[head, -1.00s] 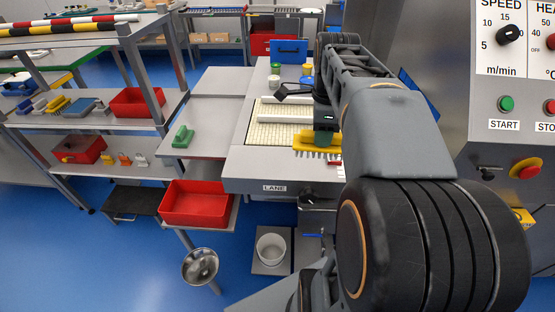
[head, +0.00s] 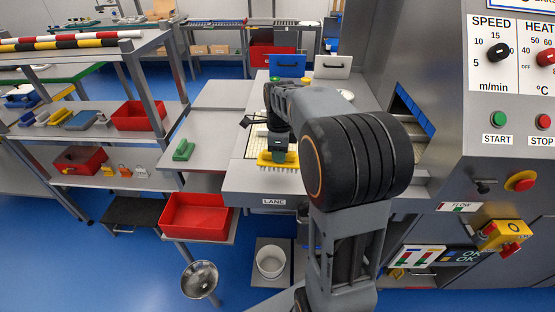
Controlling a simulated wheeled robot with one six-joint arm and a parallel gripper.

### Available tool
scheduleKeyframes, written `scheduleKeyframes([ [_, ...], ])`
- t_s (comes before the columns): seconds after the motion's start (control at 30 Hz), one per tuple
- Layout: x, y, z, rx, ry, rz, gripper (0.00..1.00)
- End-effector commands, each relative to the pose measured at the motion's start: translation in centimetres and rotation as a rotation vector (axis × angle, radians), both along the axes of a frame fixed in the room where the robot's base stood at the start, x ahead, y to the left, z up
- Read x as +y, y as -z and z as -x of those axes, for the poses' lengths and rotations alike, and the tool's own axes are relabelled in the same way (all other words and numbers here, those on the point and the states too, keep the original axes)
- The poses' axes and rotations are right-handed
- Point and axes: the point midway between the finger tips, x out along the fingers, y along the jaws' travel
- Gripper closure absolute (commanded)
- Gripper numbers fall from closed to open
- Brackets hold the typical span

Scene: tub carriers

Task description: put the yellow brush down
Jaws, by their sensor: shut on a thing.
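The yellow brush (head: 265,160) is in the head view, at the front end of the lane table (head: 245,182), with its pale bristles facing down. My gripper (head: 279,154) is above the brush and shut on it. I cannot tell whether the bristles touch the table top. My arm hides the right part of the lane and part of the gripper.
A green brush (head: 183,150) lies on the side table (head: 212,129) to the left. A red bin (head: 196,215) sits on a shelf below. A white bucket (head: 270,261) stands low down. A control panel with START and STOP buttons (head: 499,118) is at right.

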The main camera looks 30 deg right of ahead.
Motion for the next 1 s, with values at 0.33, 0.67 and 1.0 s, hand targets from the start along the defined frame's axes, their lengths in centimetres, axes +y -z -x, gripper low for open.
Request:
scheduleKeyframes([
  [0.33,0.2,3.4,-0.6,0.001,0.0,0.0,0.95],
  [0.67,0.2,3.6,-0.6,0.001,0.0,-0.001,0.95],
  [1.0,0.2,3.6,-0.6,0.001,0.0,-0.001,0.47],
])
